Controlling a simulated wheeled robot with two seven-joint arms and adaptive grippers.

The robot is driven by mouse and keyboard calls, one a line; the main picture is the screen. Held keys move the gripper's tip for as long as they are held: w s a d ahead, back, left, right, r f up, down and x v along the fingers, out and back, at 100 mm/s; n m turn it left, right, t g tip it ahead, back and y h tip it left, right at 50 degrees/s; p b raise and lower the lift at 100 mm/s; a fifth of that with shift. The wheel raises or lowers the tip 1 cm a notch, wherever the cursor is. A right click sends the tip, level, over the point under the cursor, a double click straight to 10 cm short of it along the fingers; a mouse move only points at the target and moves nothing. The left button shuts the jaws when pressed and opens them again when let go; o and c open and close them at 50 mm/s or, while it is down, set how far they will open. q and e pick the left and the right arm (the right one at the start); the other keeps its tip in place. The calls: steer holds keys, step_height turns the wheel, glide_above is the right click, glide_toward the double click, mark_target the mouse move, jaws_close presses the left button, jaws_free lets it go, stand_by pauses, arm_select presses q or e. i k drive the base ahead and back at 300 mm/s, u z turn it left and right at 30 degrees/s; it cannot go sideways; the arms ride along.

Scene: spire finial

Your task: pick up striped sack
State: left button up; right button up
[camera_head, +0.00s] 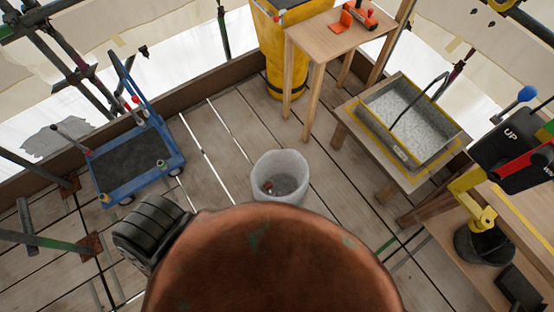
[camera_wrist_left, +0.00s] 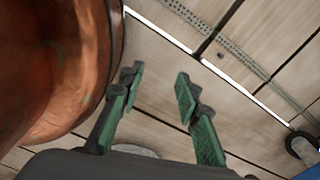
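I see no striped sack in either view. My left gripper (camera_wrist_left: 160,77) is open in the left wrist view, with two green-padded fingers apart and nothing between them. Bare floor planks show beyond the fingers. A big rounded copper body (camera_wrist_left: 55,70) stands close beside it, at the left of that view. The copper body (camera_head: 270,265) also fills the lower middle of the head view and hides what is behind it. The left fingers do not show in the head view. My right gripper is in neither view.
A blue cart (camera_head: 135,160) stands at the left. A pale bucket (camera_head: 280,175) with small things inside is in the middle. A yellow drum (camera_head: 278,55), a wooden table (camera_head: 335,35) and a mortar tray (camera_head: 410,115) stand behind. Planks between cart and bucket are clear.

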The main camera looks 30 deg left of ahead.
mark_target(280, 184)
steer(key=u, duration=0.9)
steer(key=k, duration=1.3)
steer(key=z, duration=1)
